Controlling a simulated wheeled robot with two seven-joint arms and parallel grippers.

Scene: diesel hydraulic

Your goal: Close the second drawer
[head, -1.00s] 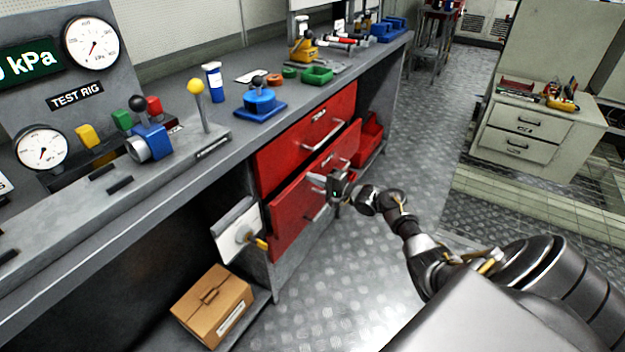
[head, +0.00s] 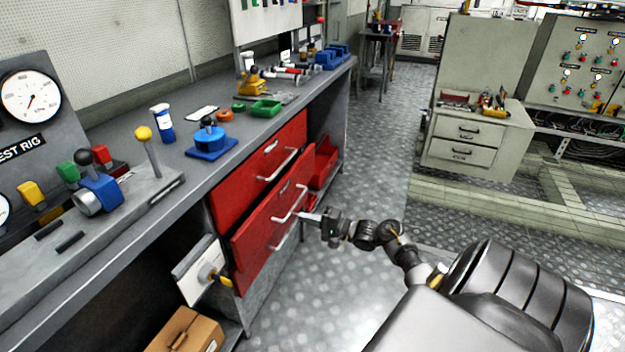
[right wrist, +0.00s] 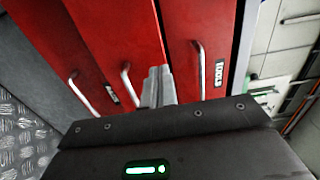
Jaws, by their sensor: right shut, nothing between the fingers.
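The second drawer (head: 262,240) is a red drawer in the workbench, below the red top drawer (head: 245,190). Its front stands out past the top drawer's, so it is partly open. It has a pale bar handle (head: 290,205). My right gripper (head: 305,216) is shut and empty, with its fingertips close to the drawer front near the handle. In the right wrist view the shut fingers (right wrist: 158,88) point at the red fronts, just right of the middle handle (right wrist: 128,85); I cannot tell if they touch. My left gripper is not in view.
A white plate with a yellow knob (head: 205,268) is left of the drawers, above a cardboard box (head: 185,332). A red bin (head: 322,165) is on the shelf to the right. A beige cabinet (head: 470,145) stands across the aisle. The metal floor between is clear.

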